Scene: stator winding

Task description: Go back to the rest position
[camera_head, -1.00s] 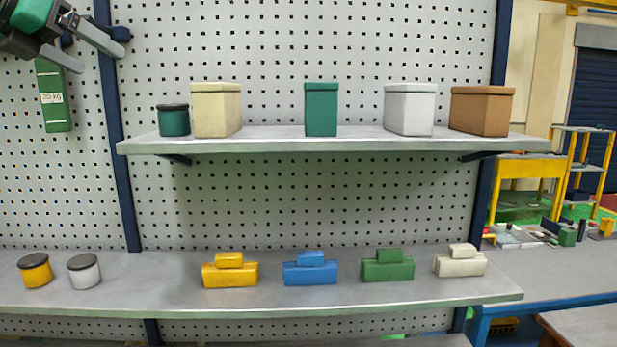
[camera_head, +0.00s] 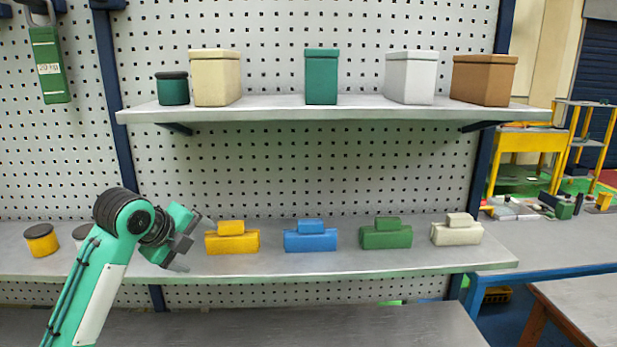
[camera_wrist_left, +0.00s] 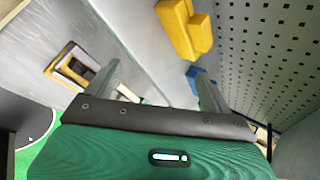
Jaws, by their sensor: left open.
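My left gripper (camera_head: 192,243) is at the left of the head view, on a green and white arm that rises from the bottom left. It is open and empty, left of the yellow block (camera_head: 232,238) on the lower shelf and apart from it. In the left wrist view the two fingers (camera_wrist_left: 160,88) stand apart with nothing between them, and the yellow block (camera_wrist_left: 180,28) lies beyond them. My right gripper is not in view.
The lower shelf (camera_head: 340,264) also holds blue (camera_head: 310,237), green (camera_head: 386,234) and white (camera_head: 457,230) blocks and a yellow can (camera_head: 41,240). A grey can is partly behind my arm. The upper shelf (camera_head: 330,108) holds several boxes and a green can (camera_head: 172,88).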

